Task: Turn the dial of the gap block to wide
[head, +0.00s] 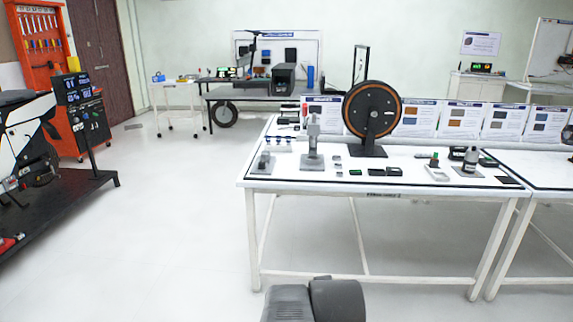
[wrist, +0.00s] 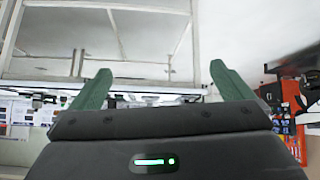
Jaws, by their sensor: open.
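My gripper (wrist: 160,70) shows in the wrist view with its two green fingers spread wide and nothing between them. That view is upside down, with the white table frame in the upper part. In the head view several small devices stand on the white table (head: 350,184). A grey device (head: 263,162) is at the left front corner and a taller grey stand (head: 312,148) is beside it. I cannot tell which item is the gap block, and no dial setting can be read. My gripper is apart from all of them.
A large black wheel (head: 372,110) with an orange ring stands mid-table. A second table (head: 553,176) adjoins at right. A black platform (head: 70,215) with a vehicle is at left, near an orange tool cabinet (head: 43,50). The floor before the table and to its left is clear.

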